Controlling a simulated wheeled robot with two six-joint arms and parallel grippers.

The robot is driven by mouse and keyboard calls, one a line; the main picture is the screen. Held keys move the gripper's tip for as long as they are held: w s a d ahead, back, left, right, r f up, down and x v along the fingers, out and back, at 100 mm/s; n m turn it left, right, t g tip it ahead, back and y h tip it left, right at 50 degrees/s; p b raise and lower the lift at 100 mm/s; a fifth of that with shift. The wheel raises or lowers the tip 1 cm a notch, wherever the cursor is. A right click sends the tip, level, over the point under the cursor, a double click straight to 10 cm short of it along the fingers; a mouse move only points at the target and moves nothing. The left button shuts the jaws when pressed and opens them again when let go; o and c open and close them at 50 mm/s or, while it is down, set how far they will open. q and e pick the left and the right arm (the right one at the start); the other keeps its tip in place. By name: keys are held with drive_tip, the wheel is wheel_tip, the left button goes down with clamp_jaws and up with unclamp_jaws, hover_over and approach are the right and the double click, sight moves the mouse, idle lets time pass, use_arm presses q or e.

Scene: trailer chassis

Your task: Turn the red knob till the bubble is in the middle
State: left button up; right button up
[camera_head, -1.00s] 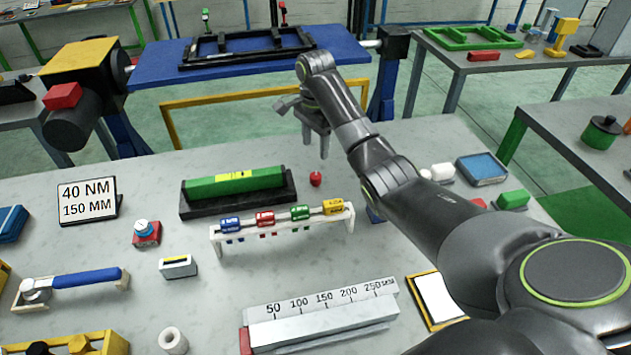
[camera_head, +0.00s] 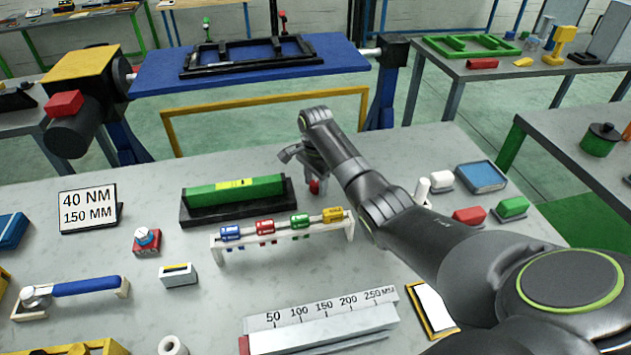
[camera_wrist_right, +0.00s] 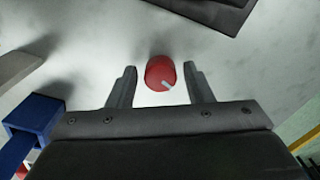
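The red knob (camera_head: 314,187) stands on the grey bench just right of the level. In the right wrist view the red knob (camera_wrist_right: 160,72), with a pale pointer mark, sits between the two fingers with a gap on each side. My right gripper (camera_head: 312,180) is open over the knob; its fingers show in the right wrist view (camera_wrist_right: 158,82). The green level (camera_head: 235,191) lies on a black base (camera_head: 205,212). Its yellow vial (camera_head: 236,184) faces up, but the bubble is too small to place. My left gripper is not in view.
A white rack (camera_head: 290,236) with blue, red, green and yellow pieces stands in front of the level. A sign (camera_head: 88,207) reads 40 NM, 150 MM. A long ruler block (camera_head: 320,325) lies nearer. A blue tray (camera_head: 482,176) is at the right.

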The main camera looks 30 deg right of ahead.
drive_tip(key=c, duration=0.8)
drive_tip(key=shift+o, duration=0.2)
drive_tip(key=shift+r, duration=0.1)
drive_tip(key=shift+r+n+p, duration=0.15)
drive_tip(key=shift+n+p, duration=0.85)
drive_tip(key=shift+p, duration=0.2)
drive_tip(key=n+p, duration=0.2)
drive_tip(key=shift+n, duration=0.3)
drive_tip(key=n+p, duration=0.1)
drive_tip(key=n, duration=0.2)
drive_tip(key=shift+n+p, duration=0.3)
drive_tip(key=shift+w+n+p, duration=0.1)
drive_tip(key=shift+n+p, duration=0.35)
drive_tip(key=shift+n, duration=1.45)
